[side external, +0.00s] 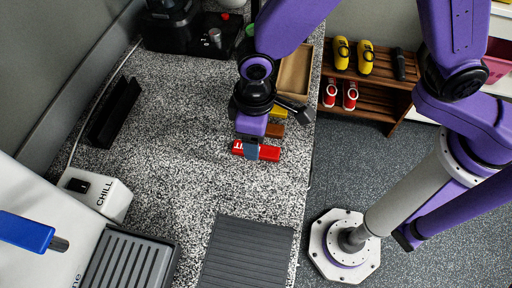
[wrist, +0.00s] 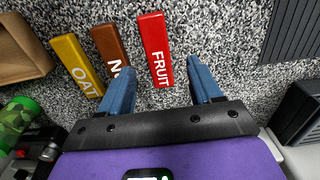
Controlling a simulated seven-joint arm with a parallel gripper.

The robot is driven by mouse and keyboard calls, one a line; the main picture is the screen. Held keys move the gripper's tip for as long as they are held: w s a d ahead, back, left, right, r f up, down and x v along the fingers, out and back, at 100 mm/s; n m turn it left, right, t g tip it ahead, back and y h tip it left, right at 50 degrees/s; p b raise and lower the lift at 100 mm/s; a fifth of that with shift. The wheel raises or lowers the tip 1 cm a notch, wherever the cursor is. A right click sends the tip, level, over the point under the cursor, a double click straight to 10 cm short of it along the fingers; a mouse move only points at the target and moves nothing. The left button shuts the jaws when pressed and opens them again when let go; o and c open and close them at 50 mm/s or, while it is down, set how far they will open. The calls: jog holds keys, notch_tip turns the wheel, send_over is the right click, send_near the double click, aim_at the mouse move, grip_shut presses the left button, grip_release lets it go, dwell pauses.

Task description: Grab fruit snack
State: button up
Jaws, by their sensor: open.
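The fruit snack is a red bar with white "FRUIT" lettering (wrist: 155,50), lying flat on the speckled counter. In the side external view the red bar (side external: 269,153) is partly covered by my gripper (side external: 251,152). In the wrist view my gripper (wrist: 162,92) is open, with its two blue fingers apart. The lettered end of the red bar lies between the fingertips in that view, nearer the left finger. The bar extends away beyond the tips. Whether the fingers touch it or hover above cannot be told.
A brown bar (wrist: 109,47) and a yellow "OAT" bar (wrist: 73,58) lie left of the red one in the wrist view. A wooden tray (side external: 295,75) sits near the counter's edge.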

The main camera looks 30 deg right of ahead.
jog(key=shift+d+f, duration=0.1)
jog(key=shift+f, duration=1.85)
jog(key=c, duration=1.1)
jog(key=shift+c, duration=0.2)
jog(key=shift+r, duration=0.15)
